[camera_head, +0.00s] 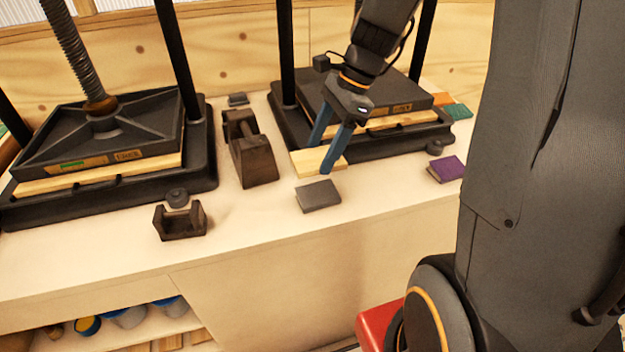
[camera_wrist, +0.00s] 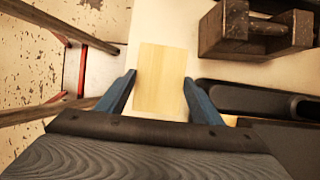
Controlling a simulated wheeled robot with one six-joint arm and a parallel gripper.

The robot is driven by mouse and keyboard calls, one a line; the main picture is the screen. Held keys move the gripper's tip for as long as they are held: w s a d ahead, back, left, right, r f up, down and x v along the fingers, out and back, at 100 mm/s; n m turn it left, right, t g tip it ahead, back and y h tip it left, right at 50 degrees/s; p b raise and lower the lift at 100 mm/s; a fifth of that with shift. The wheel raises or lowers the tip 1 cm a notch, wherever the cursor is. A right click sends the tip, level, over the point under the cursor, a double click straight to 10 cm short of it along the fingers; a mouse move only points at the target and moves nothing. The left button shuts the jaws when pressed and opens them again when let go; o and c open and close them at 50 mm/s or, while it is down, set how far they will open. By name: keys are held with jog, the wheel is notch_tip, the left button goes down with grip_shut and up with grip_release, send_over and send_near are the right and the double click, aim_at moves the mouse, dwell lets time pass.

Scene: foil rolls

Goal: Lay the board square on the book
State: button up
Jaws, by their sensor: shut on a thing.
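The board (camera_head: 306,162) is a flat, pale wooden rectangle at the front left of the right-hand press. My gripper (camera_head: 320,156) is pointing down at it, with its two blue fingers shut on the board's opposite edges. In the wrist view the board (camera_wrist: 165,78) lies between the finger tips, slightly turned relative to the picture. I cannot tell how high it is above the bench. A small dark grey book (camera_head: 318,196) lies flat on the bench just in front of the board, apart from the fingers. I cannot make out this book in the wrist view.
A purple book (camera_head: 447,168) lies to the right. A dark block with a bar (camera_head: 250,150) stands left of the board, with a smaller dark holder (camera_head: 180,220) in front. Two black presses (camera_head: 100,140) take up the back.

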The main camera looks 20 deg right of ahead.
notch_tip(320, 180, down, 10)
jog(key=shift+r+p, duration=0.1)
jog(key=shift+p, duration=0.65)
jog(key=o, duration=1.1)
jog(key=b+v, duration=0.2)
jog(key=v, duration=1)
jog(key=s+a+f+n+h, duration=0.1)
jog(key=s+f+n, duration=0.1)
jog(key=n, duration=0.4)
jog(key=s+a+f+n+t+h, duration=0.1)
jog(key=s+a+n+h, duration=0.1)
jog(key=s+n, duration=0.2)
jog(key=s+a+f+n+h, duration=0.1)
jog(key=s+f+n, duration=0.1)
jog(key=n, duration=0.6)
jog(key=shift+s+a+f, duration=0.2)
jog(key=shift+s+f, duration=0.15)
jog(key=shift+s, duration=0.3)
